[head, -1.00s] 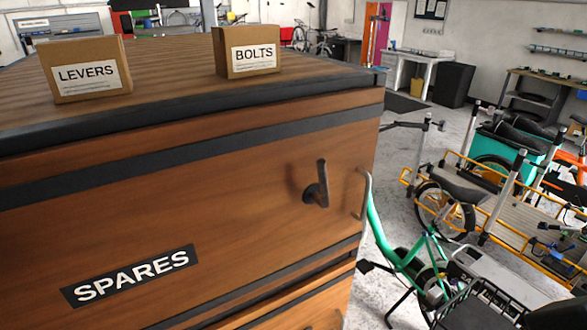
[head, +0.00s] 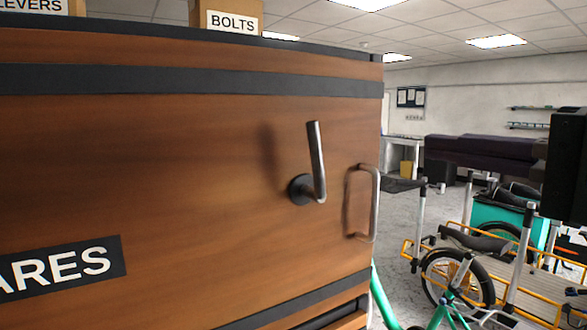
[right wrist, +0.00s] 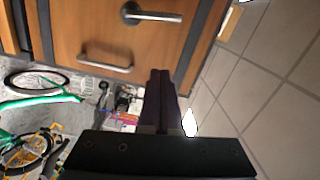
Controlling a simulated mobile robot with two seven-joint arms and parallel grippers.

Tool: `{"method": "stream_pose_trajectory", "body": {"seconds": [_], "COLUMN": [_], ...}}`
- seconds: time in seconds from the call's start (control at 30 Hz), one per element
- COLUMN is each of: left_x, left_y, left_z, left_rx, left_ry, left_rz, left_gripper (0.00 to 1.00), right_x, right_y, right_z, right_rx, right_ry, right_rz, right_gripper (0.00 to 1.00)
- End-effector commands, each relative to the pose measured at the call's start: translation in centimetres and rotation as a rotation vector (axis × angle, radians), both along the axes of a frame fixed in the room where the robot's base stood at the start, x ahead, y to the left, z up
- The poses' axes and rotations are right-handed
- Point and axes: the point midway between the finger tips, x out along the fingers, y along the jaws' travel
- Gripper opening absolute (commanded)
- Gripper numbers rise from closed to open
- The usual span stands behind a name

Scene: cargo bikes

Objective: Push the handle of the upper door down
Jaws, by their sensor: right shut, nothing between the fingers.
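The upper door (head: 190,150) is a wood-brown panel with a black band and a partly cut-off label. Its grey lever handle (head: 318,165) points up from a round dark base near the door's right side. The handle also shows at the top of the right wrist view (right wrist: 155,16). My right gripper (head: 432,146) is shut and empty, with dark purple fingers, to the right of the handle and apart from it. In the right wrist view its fingers (right wrist: 159,76) point towards the cabinet, clear of the handle. My left gripper is not in view.
A fixed metal pull bar (head: 372,205) stands out at the door's right edge, close to the lever. A BOLTS box (head: 232,20) sits on the cabinet top. Bikes, including a cargo bike (head: 465,265), stand on the floor at the right.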

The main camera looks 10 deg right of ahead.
Motion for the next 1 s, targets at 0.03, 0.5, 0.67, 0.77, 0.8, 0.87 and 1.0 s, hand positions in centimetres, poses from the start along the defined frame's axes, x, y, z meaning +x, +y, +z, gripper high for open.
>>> {"method": "stream_pose_trajectory", "body": {"seconds": [0.03,0.5,0.67,0.77,0.8,0.87,1.0], "left_x": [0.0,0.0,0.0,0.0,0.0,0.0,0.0], "left_y": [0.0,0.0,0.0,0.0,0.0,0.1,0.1], "left_z": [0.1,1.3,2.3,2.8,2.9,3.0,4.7], "left_rx": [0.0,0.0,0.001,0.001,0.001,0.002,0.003], "left_ry": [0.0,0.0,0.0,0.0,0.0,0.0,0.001], "left_rz": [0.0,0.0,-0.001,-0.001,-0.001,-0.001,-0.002], "left_gripper": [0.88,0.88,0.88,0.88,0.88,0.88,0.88], "right_x": [0.0,2.4,5.6,7.6,8.3,9.3,8.9], "right_y": [0.0,1.1,2.4,3.2,3.5,4.0,6.2], "right_z": [0.1,0.4,0.4,0.3,0.2,0.2,0.0], "right_rx": [0.0,0.0,0.002,-0.001,0.0,-0.002,-0.001], "right_ry": [-0.001,0.0,0.001,0.001,0.001,0.002,0.005], "right_rz": [0.0,0.002,0.001,0.002,0.001,0.002,0.003], "right_gripper": [0.0,0.0,0.0,0.0,0.0,0.0,0.0]}}
